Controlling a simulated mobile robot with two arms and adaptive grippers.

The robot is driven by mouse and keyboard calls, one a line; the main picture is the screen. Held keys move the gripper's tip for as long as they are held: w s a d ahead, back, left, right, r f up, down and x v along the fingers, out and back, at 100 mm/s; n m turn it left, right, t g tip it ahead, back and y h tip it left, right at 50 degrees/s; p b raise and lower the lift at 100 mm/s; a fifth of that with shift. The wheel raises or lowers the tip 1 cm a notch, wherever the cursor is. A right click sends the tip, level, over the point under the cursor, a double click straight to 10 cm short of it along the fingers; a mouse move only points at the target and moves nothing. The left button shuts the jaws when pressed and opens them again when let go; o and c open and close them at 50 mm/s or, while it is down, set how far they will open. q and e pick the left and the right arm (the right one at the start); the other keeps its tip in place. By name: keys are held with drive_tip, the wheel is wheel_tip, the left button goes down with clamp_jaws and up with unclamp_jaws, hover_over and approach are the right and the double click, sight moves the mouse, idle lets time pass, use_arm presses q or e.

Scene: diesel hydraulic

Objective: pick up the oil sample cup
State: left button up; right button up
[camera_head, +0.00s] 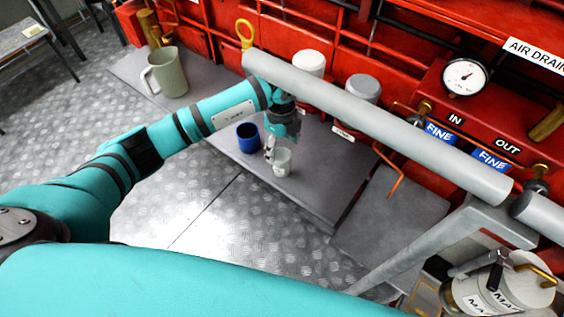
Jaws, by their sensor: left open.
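A small pale grey-white cup (282,164) stands upright on the grey shelf (310,196), close to its front edge. A blue cup (247,138) stands just left of it. The frame does not show by label which of the two is the oil sample cup. My left gripper (269,155) reaches in from the left and points down at the pale cup, with its fingers at the cup's left side. It is open. I cannot tell whether a finger touches the cup. My right gripper is not in view.
A thick grey pipe (380,125) runs diagonally just behind and above the gripper. A grey-green jug (167,72) stands on the shelf's left part. Two lidded containers, one white (308,63) and one grey (362,88), are behind the pipe. An orange-brown rod (388,178) is at right.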

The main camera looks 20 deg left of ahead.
sight(282, 164)
use_arm(q)
wheel_tip(282, 164, down, 3)
drive_tip(key=shift+f, duration=0.2)
drive_tip(key=f, duration=0.3)
drive_tip(key=shift+s+d+f, duration=0.15)
drive_tip(key=shift+s+f, duration=0.1)
drive_tip(key=shift+f, duration=0.6)
drive_tip(key=c, duration=1.1)
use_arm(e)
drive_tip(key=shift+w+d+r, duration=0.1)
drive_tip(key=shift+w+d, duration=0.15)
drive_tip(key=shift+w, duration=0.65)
use_arm(q)
drive_tip(key=shift+w+r, duration=0.1)
drive_tip(key=shift+r, duration=0.05)
